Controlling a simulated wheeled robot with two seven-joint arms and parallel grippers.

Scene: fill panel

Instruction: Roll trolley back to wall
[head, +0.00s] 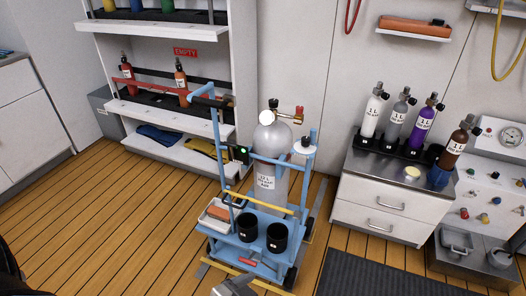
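The blue trolley (250,250) stands upright on the plank floor in the middle of the head view. It carries a large grey gas cylinder (268,180) with a white label, a gauge and a brass-and-red valve fitting. Its push handle with a black grip (203,90) is at the upper left. Two black cups (277,237) and a small tray (216,213) sit at its front. The pale wall (285,60) is behind it. A grey metal part (235,287) is cut off at the bottom edge; I cannot tell what it is. Neither gripper can be made out.
A shelf rack (165,105) with bottles and an "EMPTY" sign is at the back left. A drawer cabinet (381,204) with several small bottles stands right of the trolley. A dark mat (390,275) lies in front of it. The floor to the left is clear.

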